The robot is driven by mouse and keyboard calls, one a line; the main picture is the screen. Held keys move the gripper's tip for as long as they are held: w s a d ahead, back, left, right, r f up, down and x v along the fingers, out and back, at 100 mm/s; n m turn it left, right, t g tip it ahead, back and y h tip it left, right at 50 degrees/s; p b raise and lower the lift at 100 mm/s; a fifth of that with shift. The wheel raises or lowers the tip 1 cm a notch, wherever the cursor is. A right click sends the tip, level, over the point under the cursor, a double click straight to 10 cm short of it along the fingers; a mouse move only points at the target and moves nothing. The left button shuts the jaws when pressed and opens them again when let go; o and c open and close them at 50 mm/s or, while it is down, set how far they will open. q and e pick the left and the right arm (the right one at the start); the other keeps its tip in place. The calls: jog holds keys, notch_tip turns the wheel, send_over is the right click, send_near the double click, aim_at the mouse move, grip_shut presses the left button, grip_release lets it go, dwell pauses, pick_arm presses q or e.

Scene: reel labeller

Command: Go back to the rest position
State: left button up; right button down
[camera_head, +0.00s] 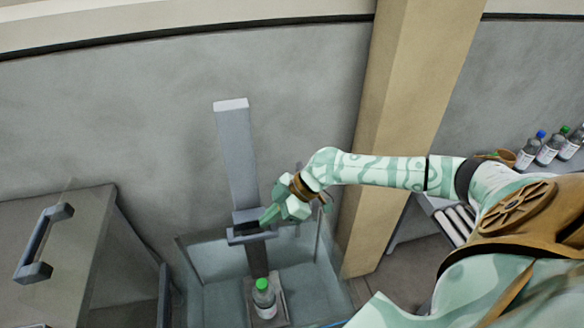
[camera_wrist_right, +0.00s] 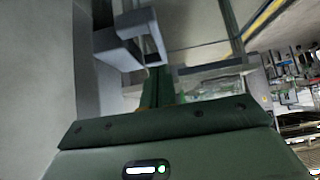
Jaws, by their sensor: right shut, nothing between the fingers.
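My right arm reaches in from the right in the head view. My right gripper (camera_head: 270,214) is shut and empty, its fingertips beside the dark bracket (camera_head: 250,236) of the grey upright column (camera_head: 238,150). I cannot tell whether they touch. In the right wrist view, the shut fingers (camera_wrist_right: 158,88) point toward a grey handle-like bracket (camera_wrist_right: 140,40). A bottle with a green cap (camera_head: 264,300) stands below the bracket on a small plate. My left gripper is not in view.
Clear panels (camera_head: 215,262) surround the bottle's station. A grey cabinet with a dark handle (camera_head: 42,245) stands at left. A tan pillar (camera_head: 412,110) rises behind my right arm. Several capped bottles (camera_head: 548,150) stand at far right.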

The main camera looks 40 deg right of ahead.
jog(key=p+v, duration=0.1)
jog(key=v, duration=1.1)
jog(key=shift+d, duration=0.2)
jog(key=shift+r, duration=0.15)
